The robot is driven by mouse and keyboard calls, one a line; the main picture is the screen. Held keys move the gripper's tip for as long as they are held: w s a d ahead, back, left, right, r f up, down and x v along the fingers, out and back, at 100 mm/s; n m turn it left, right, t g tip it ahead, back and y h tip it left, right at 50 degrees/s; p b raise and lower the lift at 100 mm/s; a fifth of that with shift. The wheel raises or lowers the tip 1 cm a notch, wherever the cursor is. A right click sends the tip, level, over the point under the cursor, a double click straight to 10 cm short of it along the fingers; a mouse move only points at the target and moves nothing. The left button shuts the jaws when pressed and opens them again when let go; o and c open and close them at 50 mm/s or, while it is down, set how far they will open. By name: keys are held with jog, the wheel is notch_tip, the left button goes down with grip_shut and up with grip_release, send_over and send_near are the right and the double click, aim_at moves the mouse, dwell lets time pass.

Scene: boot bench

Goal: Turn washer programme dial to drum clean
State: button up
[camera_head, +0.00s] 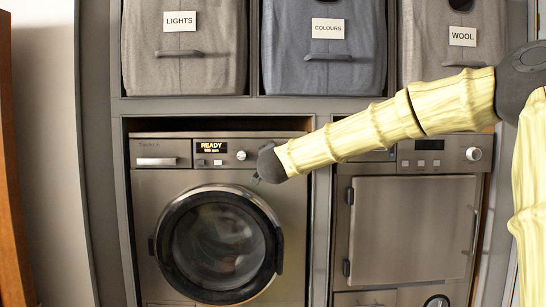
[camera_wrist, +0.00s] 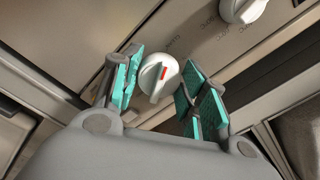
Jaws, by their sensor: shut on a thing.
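The washer (camera_head: 165,200) stands in the left bay below the bins, and its display (camera_head: 211,147) reads READY. In the wrist view a round white dial (camera_wrist: 157,74) with a red mark sits between the teal finger pads. The red mark points up in that view. My gripper (camera_wrist: 163,88) is shut on this dial, one finger on each side. In the head view my gripper (camera_head: 257,178) is at the right of the washer's panel, and the held dial is hidden behind it. A second white knob (camera_wrist: 243,8) shows at the wrist view's top edge.
The round washer door (camera_head: 185,290) is below my gripper. A second appliance (camera_head: 410,230) with a flat door and its own white knob (camera_head: 473,154) stands to the right. Fabric bins marked LIGHTS (camera_head: 180,70), COLOURS (camera_head: 325,75) and WOOL (camera_head: 450,60) are above.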

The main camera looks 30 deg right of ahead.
jog(key=shift+f, duration=0.2)
jog(key=o, duration=1)
jog(key=shift+s+a+r, duration=0.1)
jog(key=v, duration=1.1)
jog(key=shift+s, duration=0.3)
